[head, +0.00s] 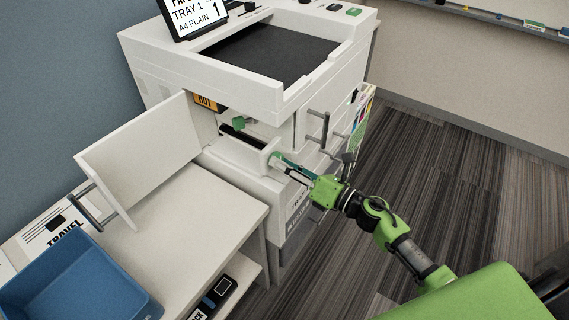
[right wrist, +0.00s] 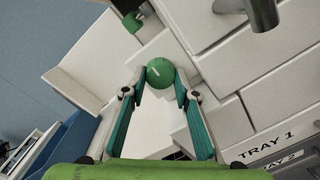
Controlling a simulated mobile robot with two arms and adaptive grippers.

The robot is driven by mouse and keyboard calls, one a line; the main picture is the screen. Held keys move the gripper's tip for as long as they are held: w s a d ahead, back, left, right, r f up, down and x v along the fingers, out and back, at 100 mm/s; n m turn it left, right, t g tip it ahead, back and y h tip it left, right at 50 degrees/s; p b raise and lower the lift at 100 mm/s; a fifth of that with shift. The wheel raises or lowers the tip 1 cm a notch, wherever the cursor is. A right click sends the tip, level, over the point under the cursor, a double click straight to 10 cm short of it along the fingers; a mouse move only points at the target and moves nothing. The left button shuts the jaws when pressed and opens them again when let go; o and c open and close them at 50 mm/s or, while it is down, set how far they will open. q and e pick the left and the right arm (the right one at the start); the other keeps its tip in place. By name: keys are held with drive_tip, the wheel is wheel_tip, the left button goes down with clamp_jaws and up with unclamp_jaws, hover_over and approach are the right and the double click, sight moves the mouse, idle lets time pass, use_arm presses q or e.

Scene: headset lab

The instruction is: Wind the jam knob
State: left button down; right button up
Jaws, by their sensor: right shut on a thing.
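The jam knob (right wrist: 160,72) is a round green knob with a pale line across its face, in the middle of the right wrist view. It sits on a white part of the printer (head: 262,98). My right gripper (right wrist: 160,88) is shut on the knob, one finger at each side. In the head view my right gripper (head: 278,161) reaches the printer's open front from the right, and its fingers mostly hide the knob there. My left gripper is not in view.
A white door (head: 140,155) stands open on the printer's left. A second green handle (head: 240,123) shows inside the opening, under an orange HOT label (head: 206,103). Grey drawer handles (head: 324,130) stick out at right. A blue bin (head: 75,275) is at lower left.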

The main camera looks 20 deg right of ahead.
drive_tip(key=m+p, duration=0.2)
drive_tip(key=m, duration=0.1)
drive_tip(key=m+p, duration=0.1)
drive_tip(key=shift+r+m+g, duration=0.25)
drive_tip(key=shift+m+g, duration=0.05)
drive_tip(key=m+p, duration=0.3)
drive_tip(key=m, duration=0.3)
drive_tip(key=shift+d, duration=0.1)
drive_tip(key=m+p, duration=0.2)
drive_tip(key=m, duration=0.3)
drive_tip(key=shift+w+g, duration=0.1)
drive_tip(key=shift+g, duration=0.2)
drive_tip(key=m+p, duration=0.1)
drive_tip(key=m, duration=0.3)
drive_tip(key=shift+m+y, duration=0.3)
drive_tip(key=shift+y, duration=0.1)
drive_tip(key=o, duration=1.1)
drive_tip(key=v, duration=1.2)
drive_tip(key=shift+d, duration=0.15)
